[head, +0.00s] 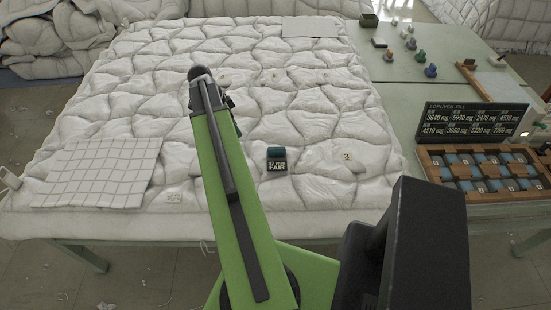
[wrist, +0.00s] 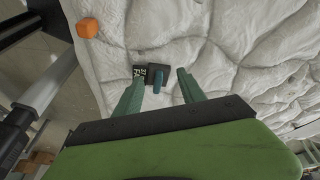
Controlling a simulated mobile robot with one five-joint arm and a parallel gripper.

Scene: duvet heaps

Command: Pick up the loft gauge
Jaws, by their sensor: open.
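A small dark block with a teal top and white lettering, which I take for the loft gauge (head: 277,160), stands on the white quilted duvet (head: 330,110) near its front edge. In the wrist view the dark block shows its lettered face and a teal part (wrist: 157,80). My gripper (wrist: 160,73) is open, with its two teal fingers pointing at the block. The block lies in line with the gap, around the fingertips, nearer the left finger. I cannot tell whether it is touched. In the head view I cannot make out the fingers.
A checked cloth (head: 105,172) lies at the duvet's left. Small number tags lie on the duvet. On the green table at right are a dark sign (head: 472,121), a wooden tray (head: 437,170) of blue items and several small weights. An orange cube (wrist: 88,28) shows in the wrist view.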

